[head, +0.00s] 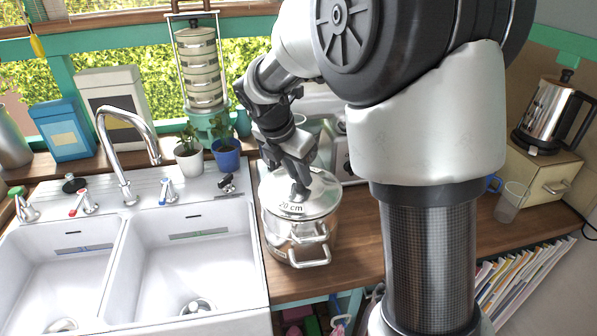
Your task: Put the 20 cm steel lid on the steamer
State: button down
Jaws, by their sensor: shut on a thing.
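The steel lid (318,199), marked "20 cm", lies over the top of the steel steamer (281,243). The steamer is a stacked steel pot with side handles, standing on the wooden counter just right of the sink. My gripper (300,190) points down from above and is shut on the lid's dark knob. The lid looks level and close to the steamer's rim; I cannot tell whether it is fully seated. My gripper hides part of the lid's far side.
A double white sink (185,250) with a tall tap (124,160) is at left. A clear cup (510,203) and a steel coffee press (551,112) are at right. Bare counter (350,250) lies right of the steamer.

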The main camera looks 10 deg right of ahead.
jog(key=shift+f, duration=0.5)
jog(key=c, duration=1.4)
grip_release()
jog(key=shift+c, duration=0.2)
jog(key=v, duration=1.7)
jog(key=shift+r, duration=0.2)
jog(key=shift+s, duration=0.1)
jog(key=s+d+f+m+t+y, duration=0.1)
jog(key=s+d+f+m, duration=0.2)
jog(key=s+m, duration=0.7)
jog(key=s+d+f+m+t+y, duration=0.1)
jog(key=s+d+f+m+y, duration=0.1)
jog(key=s+m, duration=0.9)
jog(key=m, duration=0.4)
jog(key=shift+s+d+f+m+t+y, duration=0.25)
jog(key=shift+d+f+m+t+y, duration=0.05)
jog(key=shift+d+f+t, duration=0.1)
